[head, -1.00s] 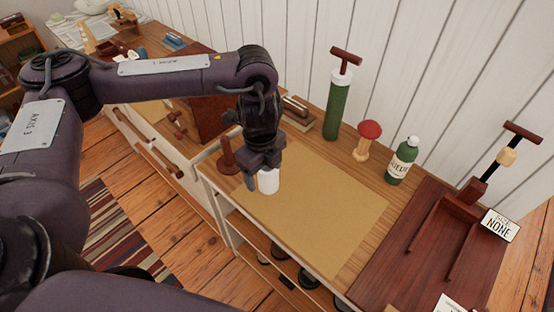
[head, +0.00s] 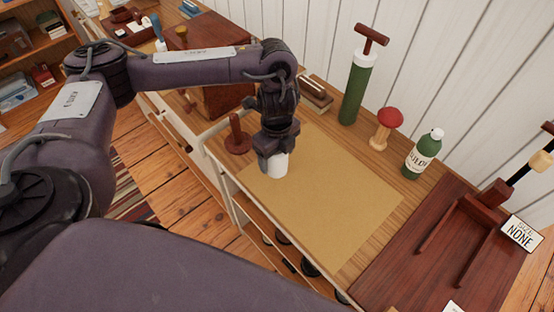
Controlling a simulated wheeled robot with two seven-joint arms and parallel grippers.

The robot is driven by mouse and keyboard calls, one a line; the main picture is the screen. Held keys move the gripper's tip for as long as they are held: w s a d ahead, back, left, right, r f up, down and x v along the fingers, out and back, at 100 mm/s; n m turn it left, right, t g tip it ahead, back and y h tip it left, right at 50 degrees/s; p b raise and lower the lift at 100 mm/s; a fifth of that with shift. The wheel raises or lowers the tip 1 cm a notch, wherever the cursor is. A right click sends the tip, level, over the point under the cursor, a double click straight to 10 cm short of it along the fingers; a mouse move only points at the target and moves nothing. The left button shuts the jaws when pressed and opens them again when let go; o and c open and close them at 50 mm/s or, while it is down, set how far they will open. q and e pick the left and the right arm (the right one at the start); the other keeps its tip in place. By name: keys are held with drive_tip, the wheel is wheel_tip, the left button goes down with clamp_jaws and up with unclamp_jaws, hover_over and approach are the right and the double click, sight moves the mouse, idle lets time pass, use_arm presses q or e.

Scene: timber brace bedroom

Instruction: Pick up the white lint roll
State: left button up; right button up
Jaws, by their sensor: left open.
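The white lint roll (head: 277,167) stands upright on the tan mat (head: 330,205), near the mat's left end. My left gripper (head: 274,160) points down over it, with its fingers at the roll's upper part. The jaws are open, and the fingers and hand hide the top of the roll. I cannot tell whether a finger touches it. My right gripper is not in view.
A dark wooden peg stand (head: 237,137) is just left of the roll. Behind are a green cylinder with a T-handle (head: 355,88), a red-topped wooden mushroom (head: 386,128) and a green bottle (head: 423,155). A dark wooden board (head: 440,250) lies at right; the mat's middle is clear.

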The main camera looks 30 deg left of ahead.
use_arm(q)
drive_tip(key=c, duration=1.1)
